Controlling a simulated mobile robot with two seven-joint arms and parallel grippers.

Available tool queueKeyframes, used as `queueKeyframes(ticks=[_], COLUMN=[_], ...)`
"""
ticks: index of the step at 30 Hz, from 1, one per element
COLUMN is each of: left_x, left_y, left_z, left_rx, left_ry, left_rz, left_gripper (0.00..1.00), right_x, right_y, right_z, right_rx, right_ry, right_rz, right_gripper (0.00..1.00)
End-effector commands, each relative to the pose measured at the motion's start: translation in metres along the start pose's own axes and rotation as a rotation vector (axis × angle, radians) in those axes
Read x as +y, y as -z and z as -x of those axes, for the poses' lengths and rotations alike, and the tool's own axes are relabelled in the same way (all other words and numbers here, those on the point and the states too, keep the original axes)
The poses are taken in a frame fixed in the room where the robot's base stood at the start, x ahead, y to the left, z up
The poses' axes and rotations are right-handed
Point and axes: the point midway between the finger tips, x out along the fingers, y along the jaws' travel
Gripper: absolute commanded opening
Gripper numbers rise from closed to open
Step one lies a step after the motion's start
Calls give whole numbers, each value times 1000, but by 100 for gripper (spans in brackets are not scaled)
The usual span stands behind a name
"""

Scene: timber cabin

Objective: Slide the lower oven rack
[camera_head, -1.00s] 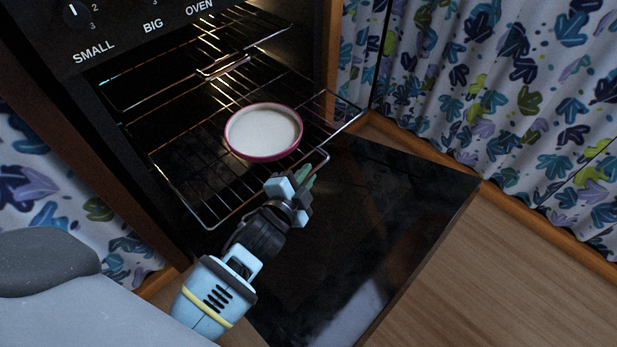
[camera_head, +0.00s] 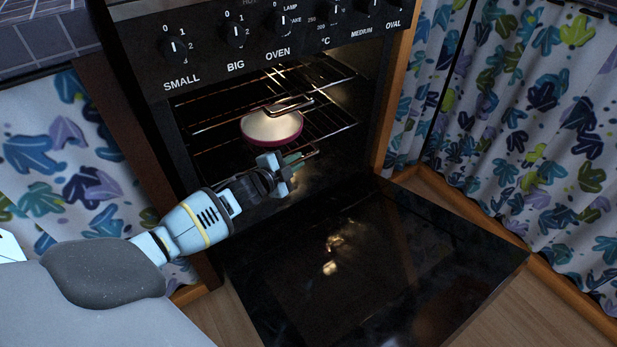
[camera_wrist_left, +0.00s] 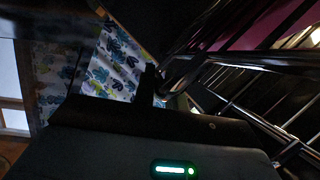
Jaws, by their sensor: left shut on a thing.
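The lower oven rack (camera_head: 326,124) is a metal wire rack, now mostly inside the open oven (camera_head: 355,75). A round pan with a dark pink rim and pale contents (camera_head: 272,129) sits on it. My left gripper (camera_head: 292,167) is shut at the rack's front edge, below and in front of the pan. The fingers partly hide the bar they hold. The rack's bars also show close up in the left wrist view (camera_wrist_left: 240,112), with a pink piece of the pan's side (camera_wrist_left: 265,28) above them. My right gripper is not in view.
The oven door (camera_head: 370,260) hangs open and flat below the rack. The upper rack (camera_head: 230,122) is above, inside the oven. Knobs line the control panel (camera_head: 260,32). Leaf-patterned curtains (camera_head: 530,110) flank the oven; wooden floor shows at the right.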

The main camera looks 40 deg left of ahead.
Motion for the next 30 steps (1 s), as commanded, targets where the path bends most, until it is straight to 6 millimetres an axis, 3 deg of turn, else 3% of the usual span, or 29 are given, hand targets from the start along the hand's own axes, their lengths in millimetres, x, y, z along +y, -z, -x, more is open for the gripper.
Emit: queueKeyframes(ticks=[7,22,23,24,27,30], left_x=[-14,-21,-21,-22,-20,-19], left_y=[-20,-25,-25,-25,-25,-24], left_z=[-8,-10,-10,-10,-10,-10], left_rx=[0,-3,-3,-3,-2,-1], left_ry=[0,5,6,6,4,3], left_rz=[0,-3,-3,-3,-2,-1], left_gripper=[0,0,17,22,34,34], right_x=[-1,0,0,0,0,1], right_y=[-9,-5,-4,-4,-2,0], right_z=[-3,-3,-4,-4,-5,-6], right_rx=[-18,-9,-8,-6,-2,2], right_ry=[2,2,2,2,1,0], right_rz=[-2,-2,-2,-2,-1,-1], right_gripper=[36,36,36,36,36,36])
